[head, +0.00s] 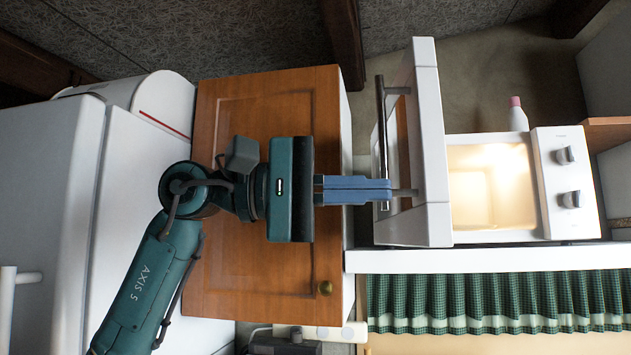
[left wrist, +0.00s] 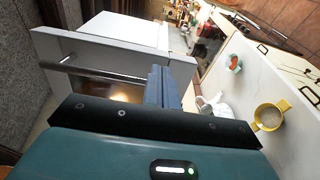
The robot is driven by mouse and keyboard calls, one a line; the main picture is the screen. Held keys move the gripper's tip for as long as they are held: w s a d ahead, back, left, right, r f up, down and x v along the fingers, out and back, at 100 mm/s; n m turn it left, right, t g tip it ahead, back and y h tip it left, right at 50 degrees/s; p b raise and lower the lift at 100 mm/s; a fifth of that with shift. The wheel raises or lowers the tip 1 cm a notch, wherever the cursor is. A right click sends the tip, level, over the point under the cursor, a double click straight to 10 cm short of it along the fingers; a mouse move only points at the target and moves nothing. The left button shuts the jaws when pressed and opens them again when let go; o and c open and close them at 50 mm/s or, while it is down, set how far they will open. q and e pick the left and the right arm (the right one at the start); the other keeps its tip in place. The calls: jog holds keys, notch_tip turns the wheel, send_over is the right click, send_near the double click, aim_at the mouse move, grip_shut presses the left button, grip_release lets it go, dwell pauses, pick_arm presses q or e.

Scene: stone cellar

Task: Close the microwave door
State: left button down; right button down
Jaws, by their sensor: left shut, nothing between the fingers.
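The microwave (head: 545,190) stands on a white counter, with its lit cavity (head: 485,190) showing and two knobs at its right. Its white door (head: 433,150) stands open at the left of the cavity. A dark bar handle (head: 381,110) runs along the door's outer face. My left gripper (head: 388,190), with blue fingers, is shut and empty. Its fingertips overlap the lower part of the handle in the head view; I cannot tell if they touch. In the left wrist view the fingers (left wrist: 162,80) point at the door (left wrist: 110,63), near the handle (left wrist: 85,68). My right gripper is not in view.
A wooden cabinet (head: 225,280) is behind my left gripper. A white bottle (head: 518,118) stands behind the microwave. A green checked curtain (head: 480,300) hangs under the counter. A yellow cup (left wrist: 270,117) shows in the left wrist view.

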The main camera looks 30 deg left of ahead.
aim_at(423, 190)
pick_arm(q)
jog(key=shift+p+x, duration=0.3)
jog(key=shift+x, duration=1.4)
